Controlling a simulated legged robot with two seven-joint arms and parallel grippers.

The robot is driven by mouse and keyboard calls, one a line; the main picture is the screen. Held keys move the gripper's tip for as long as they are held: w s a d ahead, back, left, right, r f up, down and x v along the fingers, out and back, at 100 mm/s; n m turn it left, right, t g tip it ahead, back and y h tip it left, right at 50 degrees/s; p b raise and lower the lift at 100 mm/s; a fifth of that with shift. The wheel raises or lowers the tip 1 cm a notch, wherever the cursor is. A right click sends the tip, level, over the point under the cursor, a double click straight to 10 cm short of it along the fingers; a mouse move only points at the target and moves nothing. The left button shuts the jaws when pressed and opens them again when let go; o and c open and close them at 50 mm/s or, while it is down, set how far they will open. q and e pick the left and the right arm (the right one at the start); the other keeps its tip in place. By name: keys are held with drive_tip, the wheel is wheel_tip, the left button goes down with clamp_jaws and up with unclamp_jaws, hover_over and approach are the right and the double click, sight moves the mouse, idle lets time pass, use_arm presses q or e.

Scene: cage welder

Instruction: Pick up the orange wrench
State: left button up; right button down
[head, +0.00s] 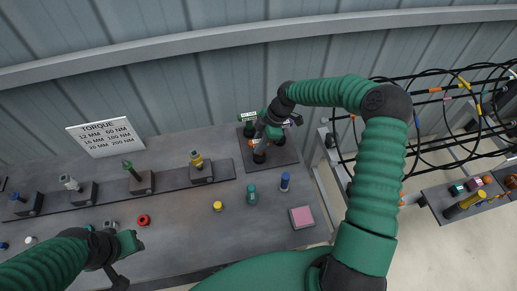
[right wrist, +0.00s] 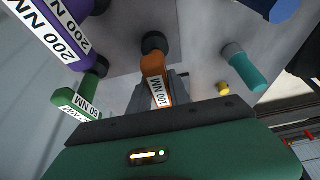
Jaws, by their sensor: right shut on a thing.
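The orange wrench (right wrist: 153,66), labelled 100 NM, stands between the fingers of my right gripper (right wrist: 160,95) in the right wrist view. The gripper is shut on it. In the head view my right gripper (head: 266,133) is over the dark square holder (head: 285,153) at the back of the table and hides most of the wrench. A purple wrench (right wrist: 62,32) labelled 200 NM and a green wrench (right wrist: 77,97) stand close beside it in the right wrist view. My left gripper (head: 122,258) is over the front left of the table; its finger gap is unclear.
A torque sign (head: 105,138) stands behind a row of sockets on dark blocks. Loose blue (head: 285,181), teal (head: 252,194) and yellow (head: 217,206) pieces and a pink block (head: 301,217) lie on the table. A cage with black cables (head: 430,120) is at the right.

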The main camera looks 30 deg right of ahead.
drive_tip(key=shift+a, duration=0.6)
drive_tip(key=shift+r, duration=0.15)
drive_tip(key=r, duration=0.9)
drive_tip(key=shift+d+r+b, duration=0.15)
drive_tip(key=shift+d+b, duration=0.25)
drive_tip(key=shift+a+r, duration=0.25)
drive_tip(key=shift+a, duration=0.1)
drive_tip(key=c, duration=1.9)
unclamp_jaws()
drive_tip(key=shift+c, duration=1.2)
drive_tip(key=shift+d, duration=0.25)
clamp_jaws()
